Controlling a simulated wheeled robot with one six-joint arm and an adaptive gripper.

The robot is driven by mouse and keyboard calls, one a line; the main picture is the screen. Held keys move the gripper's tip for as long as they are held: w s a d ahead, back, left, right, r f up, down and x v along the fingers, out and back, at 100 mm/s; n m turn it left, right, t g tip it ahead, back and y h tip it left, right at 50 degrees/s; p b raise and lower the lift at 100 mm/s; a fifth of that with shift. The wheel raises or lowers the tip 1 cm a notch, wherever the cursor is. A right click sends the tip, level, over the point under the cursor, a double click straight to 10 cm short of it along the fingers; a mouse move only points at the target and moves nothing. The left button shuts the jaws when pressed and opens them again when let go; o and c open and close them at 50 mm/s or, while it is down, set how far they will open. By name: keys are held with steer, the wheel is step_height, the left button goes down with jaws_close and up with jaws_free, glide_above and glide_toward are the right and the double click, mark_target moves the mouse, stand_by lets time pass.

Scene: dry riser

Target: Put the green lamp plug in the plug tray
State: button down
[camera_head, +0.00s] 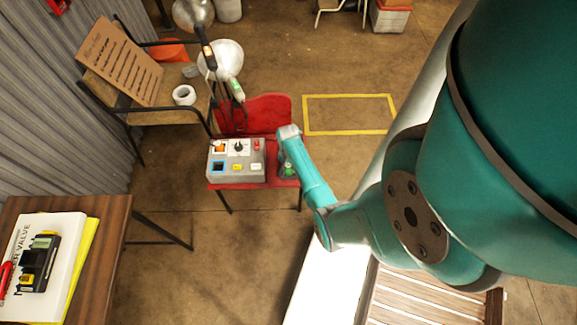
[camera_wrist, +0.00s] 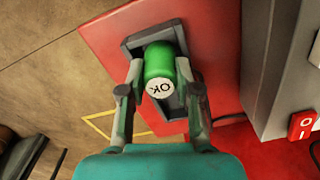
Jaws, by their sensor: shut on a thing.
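The green lamp plug (camera_wrist: 160,68), a short cylinder with a white end marked OK, is between the fingers of my gripper (camera_wrist: 160,92). My gripper is shut on it. The plug tray (camera_wrist: 131,42), a small dark grey tray with raised walls, lies on the red chair seat right behind the plug in the wrist view. The plug overlaps the tray's opening there; I cannot tell whether it touches the tray floor. In the head view a bit of the green plug (camera_head: 288,169) shows at the right edge of the seat, and my arm hides most of the tray.
A grey control box (camera_head: 237,161) with coloured buttons stands on the red chair (camera_head: 268,109) close left of my gripper; its side (camera_wrist: 270,70) shows in the wrist view. Lamps hang behind. A wooden table (camera_head: 100,255) is at lower left. The floor inside the yellow outline (camera_head: 348,96) is clear.

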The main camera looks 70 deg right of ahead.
steer(key=c, duration=0.8)
jaws_free()
steer(key=shift+f, duration=0.1)
